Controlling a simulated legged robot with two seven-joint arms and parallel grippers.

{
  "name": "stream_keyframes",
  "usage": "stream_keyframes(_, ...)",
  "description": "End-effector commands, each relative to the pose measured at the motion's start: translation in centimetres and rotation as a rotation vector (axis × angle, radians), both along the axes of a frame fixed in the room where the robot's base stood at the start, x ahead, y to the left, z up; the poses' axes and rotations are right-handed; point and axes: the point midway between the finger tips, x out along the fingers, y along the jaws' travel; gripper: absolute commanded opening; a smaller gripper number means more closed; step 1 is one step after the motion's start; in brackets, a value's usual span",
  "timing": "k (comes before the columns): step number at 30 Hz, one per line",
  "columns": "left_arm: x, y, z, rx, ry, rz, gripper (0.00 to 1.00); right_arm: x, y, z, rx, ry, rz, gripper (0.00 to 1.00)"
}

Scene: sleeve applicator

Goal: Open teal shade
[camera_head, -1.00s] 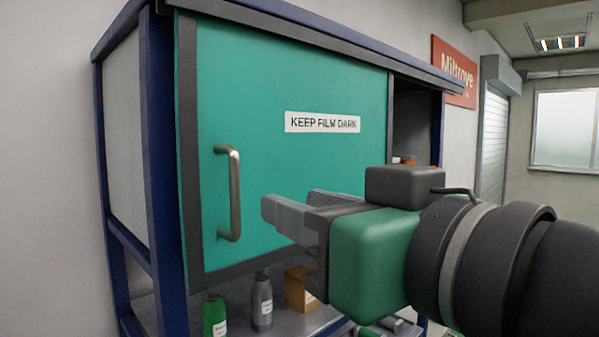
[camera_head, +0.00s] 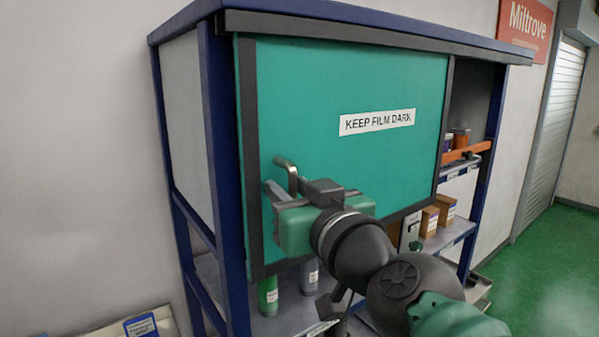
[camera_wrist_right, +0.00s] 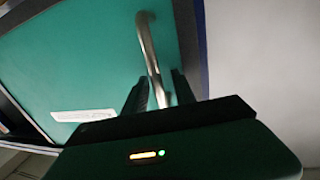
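The teal shade (camera_head: 345,95) is a flat panel with dark edge strips and a white "KEEP FILM DARK" label (camera_head: 377,121). It covers most of the cabinet front, leaving a gap at the right. Its metal bar handle (camera_head: 289,172) is near the left edge, its lower part hidden behind my right gripper (camera_head: 274,191). In the wrist view the handle (camera_wrist_right: 148,45) runs between the two fingers of my right gripper (camera_wrist_right: 160,92). The fingers are apart, with a small gap beside the bar. My left gripper is not in view.
The blue cabinet frame (camera_head: 222,180) borders the shade at left. Open shelves at right hold small boxes (camera_head: 438,212) and an orange bar (camera_head: 462,152). Bottles (camera_head: 268,296) stand on the shelf below the shade. Green floor is free at right.

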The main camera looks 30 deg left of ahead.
Motion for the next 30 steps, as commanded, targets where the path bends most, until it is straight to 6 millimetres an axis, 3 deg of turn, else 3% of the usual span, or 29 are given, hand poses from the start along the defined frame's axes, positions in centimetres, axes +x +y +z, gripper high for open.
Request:
stream_keyframes(7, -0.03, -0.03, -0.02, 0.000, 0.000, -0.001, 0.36, 0.21, 0.17, -0.05, 0.001, -0.001, 0.000, 0.33)
stream_keyframes(15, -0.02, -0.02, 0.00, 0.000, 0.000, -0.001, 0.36, 0.24, 0.15, -0.07, 0.000, 0.000, 0.000, 0.00)
stream_keyframes(30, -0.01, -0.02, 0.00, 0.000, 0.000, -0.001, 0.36, 0.21, 0.16, -0.05, 0.001, 0.001, 0.000, 0.00)
